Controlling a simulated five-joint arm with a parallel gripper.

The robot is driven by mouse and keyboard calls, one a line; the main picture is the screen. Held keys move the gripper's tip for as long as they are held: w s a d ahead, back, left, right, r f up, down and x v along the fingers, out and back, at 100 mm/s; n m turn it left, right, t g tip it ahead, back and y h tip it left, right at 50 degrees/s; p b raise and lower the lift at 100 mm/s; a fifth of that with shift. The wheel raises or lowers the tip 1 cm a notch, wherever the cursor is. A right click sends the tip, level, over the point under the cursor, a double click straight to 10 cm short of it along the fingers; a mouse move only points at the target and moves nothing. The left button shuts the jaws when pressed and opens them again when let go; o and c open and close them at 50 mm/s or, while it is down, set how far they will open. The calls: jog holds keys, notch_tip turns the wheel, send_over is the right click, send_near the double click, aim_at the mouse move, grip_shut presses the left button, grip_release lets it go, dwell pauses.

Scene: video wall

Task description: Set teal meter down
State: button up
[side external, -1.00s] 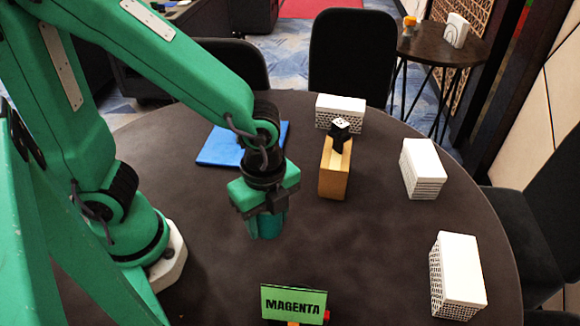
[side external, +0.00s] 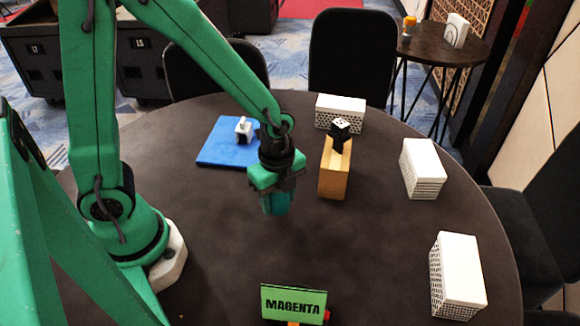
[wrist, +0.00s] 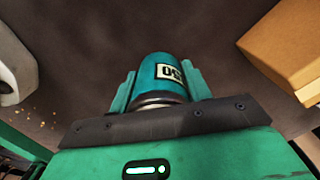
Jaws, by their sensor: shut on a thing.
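The teal meter (wrist: 160,75) is a teal cylinder with a pale label with dark characters and a metal band near my gripper. My gripper (side external: 277,192) is shut on it above the dark round table (side external: 350,250). In the side external view the teal meter (side external: 276,203) hangs below the gripper, mostly covered by the jaws. I cannot tell for sure whether its lower end touches the table. In the wrist view the fingers of my gripper (wrist: 160,90) lie along both its sides.
A tan block with a black top (side external: 334,172) stands just right of my gripper. A blue mat (side external: 215,150) with a small white object (side external: 243,130) lies behind left. White perforated boxes (side external: 423,165) stand at the right and back. A green MAGENTA sign (side external: 293,302) stands in front.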

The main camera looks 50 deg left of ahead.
aim_at(279, 209)
jog(key=shift+f, duration=2)
jog(key=shift+f, duration=0.15)
jog(key=o, duration=1.1)
jog(key=shift+r, duration=6.15)
